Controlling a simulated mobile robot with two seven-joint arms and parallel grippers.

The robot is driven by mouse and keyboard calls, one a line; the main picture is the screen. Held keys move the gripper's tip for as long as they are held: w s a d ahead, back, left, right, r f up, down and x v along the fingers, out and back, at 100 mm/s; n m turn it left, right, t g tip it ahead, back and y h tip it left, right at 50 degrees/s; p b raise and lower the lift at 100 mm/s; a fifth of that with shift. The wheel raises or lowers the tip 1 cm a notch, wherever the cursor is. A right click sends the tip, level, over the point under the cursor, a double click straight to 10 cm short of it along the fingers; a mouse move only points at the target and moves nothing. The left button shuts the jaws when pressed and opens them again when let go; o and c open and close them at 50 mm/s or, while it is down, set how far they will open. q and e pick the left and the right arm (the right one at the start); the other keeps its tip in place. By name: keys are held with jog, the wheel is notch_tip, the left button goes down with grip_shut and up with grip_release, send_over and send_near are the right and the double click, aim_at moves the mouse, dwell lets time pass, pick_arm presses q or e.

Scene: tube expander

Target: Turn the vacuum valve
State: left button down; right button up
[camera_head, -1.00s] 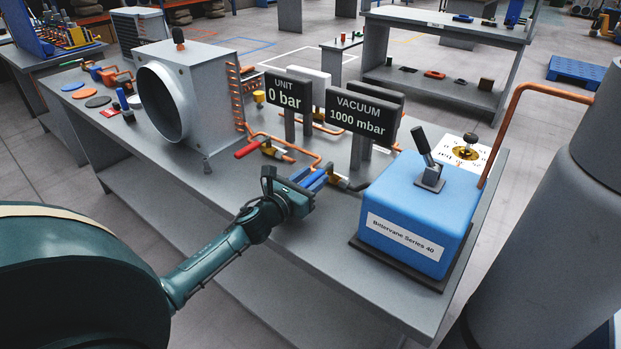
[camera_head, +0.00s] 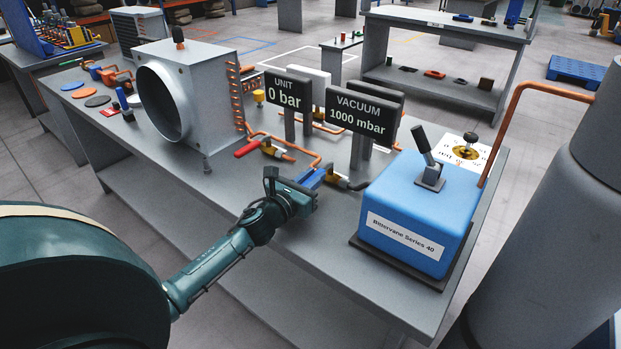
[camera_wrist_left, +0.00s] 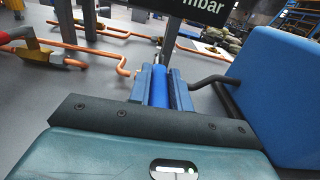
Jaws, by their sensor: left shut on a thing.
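The vacuum valve (camera_head: 338,179) has a brass body on the copper pipe, left of the blue pump, with a blue lever handle. My left gripper (camera_head: 314,178) reaches over the bench from the front left. In the left wrist view the blue handle (camera_wrist_left: 159,87) lies lengthwise between the two blue fingers of my left gripper (camera_wrist_left: 161,90), which is shut on it. The fingers hide part of the handle and most of the valve body. The blue pump (camera_head: 415,215) has a tilted black lever on top. My right gripper is not in view.
A red-handled valve (camera_head: 272,150) sits on the copper pipe to the left. The display signs (camera_head: 358,113) read "UNIT 0 bar" and "VACUUM 1000 mbar" behind the valves. A grey unit (camera_head: 195,95) with a round opening stands at left. The bench front (camera_head: 340,240) is clear.

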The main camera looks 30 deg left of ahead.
pick_arm(q)
jog(key=d+n+y, duration=0.1)
jog(key=y, duration=0.1)
jog(key=d+n+y+b, duration=0.1)
jog(key=shift+f+y, duration=0.1)
jog(key=shift+y, duration=0.3)
jog(key=shift+w+d+n+g+y+b, duration=0.15)
jog(key=shift+d+n+g+y+b, duration=0.2)
jog(key=shift+n+y, duration=0.4)
jog(key=shift+w+d+n+g+y+b, duration=0.2)
jog(key=shift+d+n+y+b, duration=0.3)
jog(key=shift+y, duration=0.35)
jog(key=shift+d+n+g+y, duration=0.1)
jog(key=shift+n+g+y, duration=0.15)
jog(key=shift+n+y, duration=0.3)
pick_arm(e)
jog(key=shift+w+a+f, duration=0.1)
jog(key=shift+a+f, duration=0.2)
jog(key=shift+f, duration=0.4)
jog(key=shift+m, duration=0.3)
pick_arm(q)
jog(key=c, duration=1.3)
grip_release()
jog(key=shift+d, duration=0.1)
jog(key=v, duration=1.2)
jog(key=shift+d, duration=0.1)
jog(key=shift+s+d, duration=0.2)
jog(key=shift+s, duration=0.2)
